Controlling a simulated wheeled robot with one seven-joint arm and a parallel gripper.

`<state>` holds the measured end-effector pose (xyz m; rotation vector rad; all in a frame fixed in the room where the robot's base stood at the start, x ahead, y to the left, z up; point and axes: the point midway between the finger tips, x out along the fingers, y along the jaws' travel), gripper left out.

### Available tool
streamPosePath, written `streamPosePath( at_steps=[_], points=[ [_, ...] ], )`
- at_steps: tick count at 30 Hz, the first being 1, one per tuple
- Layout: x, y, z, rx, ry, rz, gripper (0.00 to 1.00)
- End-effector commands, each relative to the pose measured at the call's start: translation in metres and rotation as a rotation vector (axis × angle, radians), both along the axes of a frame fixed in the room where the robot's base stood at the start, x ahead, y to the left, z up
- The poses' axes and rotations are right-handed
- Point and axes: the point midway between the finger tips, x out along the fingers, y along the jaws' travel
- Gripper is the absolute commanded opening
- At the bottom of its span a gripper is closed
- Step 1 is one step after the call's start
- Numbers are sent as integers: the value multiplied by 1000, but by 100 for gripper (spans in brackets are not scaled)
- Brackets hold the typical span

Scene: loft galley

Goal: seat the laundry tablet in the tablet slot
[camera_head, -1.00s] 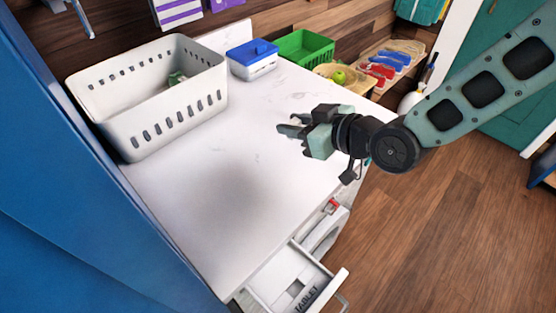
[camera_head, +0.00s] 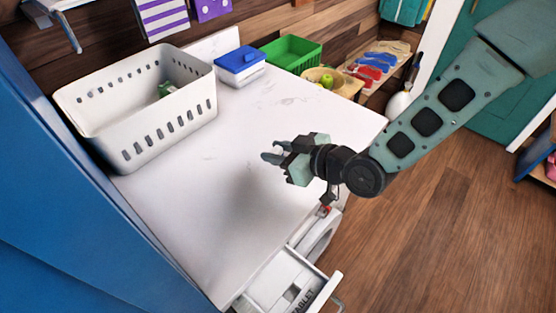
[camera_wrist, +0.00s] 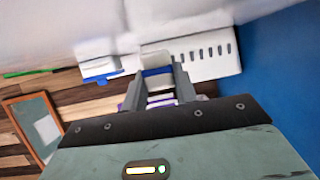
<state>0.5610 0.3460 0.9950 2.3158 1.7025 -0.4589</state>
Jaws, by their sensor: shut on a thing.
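My gripper (camera_head: 275,153) is above the white worktop, right of its middle, fingers pointing left in the head view. In the wrist view my gripper (camera_wrist: 158,72) is shut on a small pale block, the laundry tablet (camera_wrist: 155,59), held between the fingertips. In the head view the tablet is too small and covered to make out clearly. The open white drawer (camera_head: 328,290) is below the worktop's front edge, with TABLET lettering inside. The tablet slot (camera_head: 291,293) appears as a grey recess beside the lettering. The gripper is above and apart from the drawer.
A white perforated basket (camera_head: 150,130) holding a small green item stands at the worktop's back left. A blue-lidded box (camera_head: 240,68) and a green crate (camera_head: 290,56) are behind. A tall blue panel (camera_head: 70,200) borders the left. The worktop's middle is clear.

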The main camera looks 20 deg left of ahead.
Motion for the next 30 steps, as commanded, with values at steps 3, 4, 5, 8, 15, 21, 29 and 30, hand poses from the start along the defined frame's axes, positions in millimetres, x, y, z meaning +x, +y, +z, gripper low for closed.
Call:
streamPosePath(
  at_steps=[3,4,5,8,15,21,29,30],
  points=[
    [-1,0,-15,-3,4,0,7],
    [-1,0,-19,-2,4,-1,7],
    [0,0,-23,-2,4,-1,7],
    [-1,0,-33,-2,3,0,7],
    [0,0,-36,-1,0,0,7],
    [0,0,-41,-1,0,0,7],
    [0,0,-40,-1,0,0,50],
    [0,0,-40,-1,0,0,50]
  ],
)
